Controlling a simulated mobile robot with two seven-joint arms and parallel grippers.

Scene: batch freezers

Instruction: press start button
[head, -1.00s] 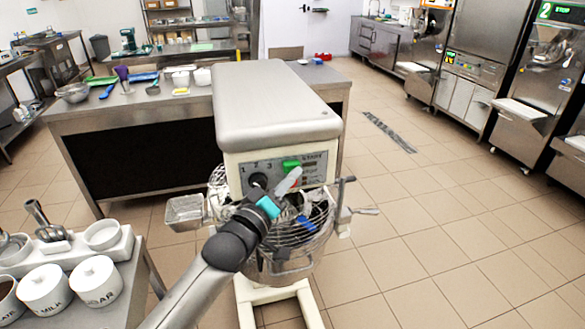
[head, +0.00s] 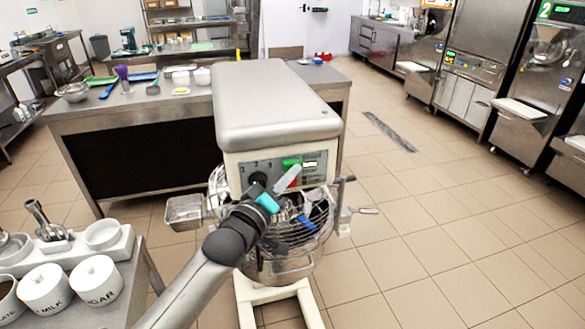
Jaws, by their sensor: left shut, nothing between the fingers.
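The floor mixer (head: 275,105) stands in the centre of the head view, with a grey top and a cream front. Its control panel holds a green start button (head: 290,162), a black dial (head: 258,179), a red button (head: 294,182) and a small display (head: 310,164), which is lit. My left gripper (head: 292,175) is shut and empty, its pale fingertips at the panel just below the green button. I cannot tell whether the tips touch it. My left arm covers part of the dial area and the bowl guard. My right gripper is not in view.
The wire guard and bowl (head: 285,250) sit below the panel. A metal chute (head: 185,212) sticks out to the left. A table with white jars (head: 95,282) is at the lower left, and a steel counter (head: 130,105) stands behind.

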